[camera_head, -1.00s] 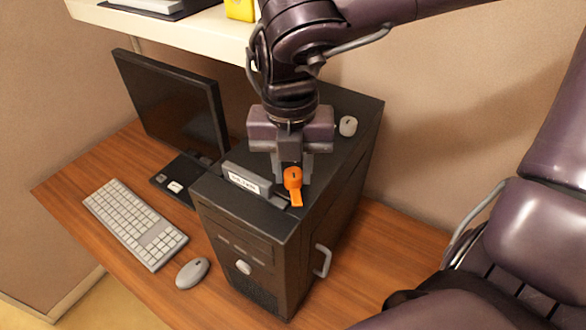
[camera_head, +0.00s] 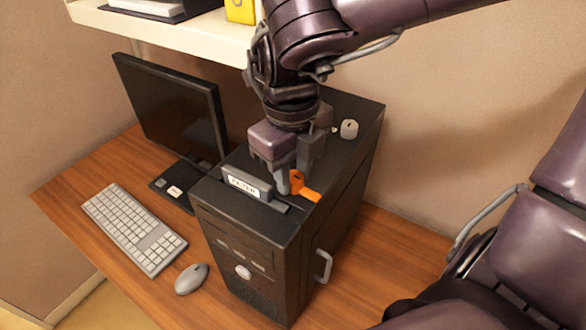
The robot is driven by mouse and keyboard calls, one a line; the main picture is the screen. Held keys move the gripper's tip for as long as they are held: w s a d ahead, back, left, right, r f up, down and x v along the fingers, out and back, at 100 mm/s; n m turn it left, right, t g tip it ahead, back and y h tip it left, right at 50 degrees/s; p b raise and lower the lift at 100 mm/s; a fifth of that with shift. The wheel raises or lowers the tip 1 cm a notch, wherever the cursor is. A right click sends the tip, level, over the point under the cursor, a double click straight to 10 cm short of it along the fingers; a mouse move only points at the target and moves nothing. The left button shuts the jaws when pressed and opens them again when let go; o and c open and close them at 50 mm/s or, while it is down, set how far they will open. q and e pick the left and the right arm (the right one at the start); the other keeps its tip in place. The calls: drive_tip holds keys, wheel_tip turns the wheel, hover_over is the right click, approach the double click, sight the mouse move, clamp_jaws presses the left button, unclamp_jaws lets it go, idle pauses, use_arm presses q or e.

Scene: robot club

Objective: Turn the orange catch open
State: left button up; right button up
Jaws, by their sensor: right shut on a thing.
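The orange catch (camera_head: 309,194) sits on top of the black computer case (camera_head: 335,170), just behind a grey labelled block. Its flat tab points toward the lower right. My right gripper (camera_head: 294,184) comes down from above and is shut on the catch's upright knob, one finger on the near left side and the other behind it. Part of the knob is hidden by the fingers. My left gripper is not in view.
The grey labelled block (camera_head: 245,186) stands at the case top's left edge. A side handle (camera_head: 322,266), monitor (camera_head: 170,105), keyboard (camera_head: 133,228) and mouse (camera_head: 191,279) are around. A shelf (camera_head: 160,29) hangs behind.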

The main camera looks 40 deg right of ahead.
sight(293, 177)
drive_tip(key=shift+n, duration=0.4)
drive_tip(key=o, duration=1)
drive_tip(key=shift+c, duration=0.2)
wheel_tip(293, 177, up, 8)
drive_tip(key=p, duration=0.6)
drive_tip(key=shift+a+p, duration=0.1)
drive_tip(key=shift+p, duration=0.3)
